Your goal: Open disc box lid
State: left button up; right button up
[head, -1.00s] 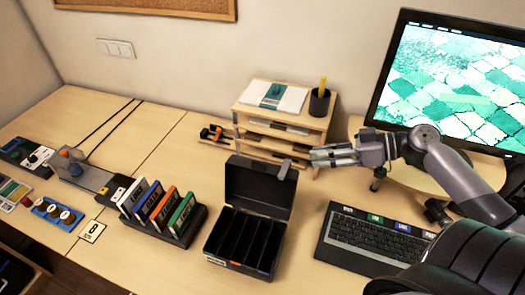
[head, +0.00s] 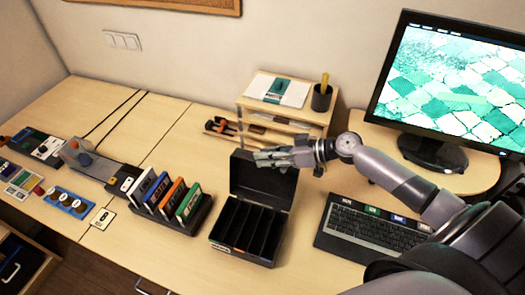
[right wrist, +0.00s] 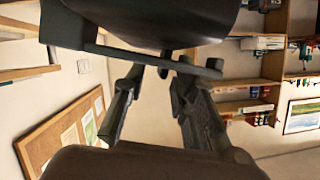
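The black disc box (head: 215,236) stands on the desk, its slotted inside showing from above. Its lid (head: 262,187) is raised, standing up at the back of the box. My right gripper (head: 256,159) is at the lid's upper edge, with its fingers pointing left across it; whether they touch is hard to tell. The right wrist view shows the two fingers (right wrist: 157,70) with a gap between their tips and nothing clearly held. A dark slab (right wrist: 130,52) crosses above the tips there; I cannot tell what it is. My left gripper is not in view.
A rack of coloured disc cases (head: 172,216) stands close left of the box. A keyboard (head: 362,227) and monitor (head: 450,80) are to the right. A wooden organizer (head: 252,116) stands behind. Bare desk lies left of the organizer (head: 165,150).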

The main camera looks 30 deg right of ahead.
jog(key=shift+x, duration=0.75)
jog(key=shift+c, duration=0.3)
grip_shut()
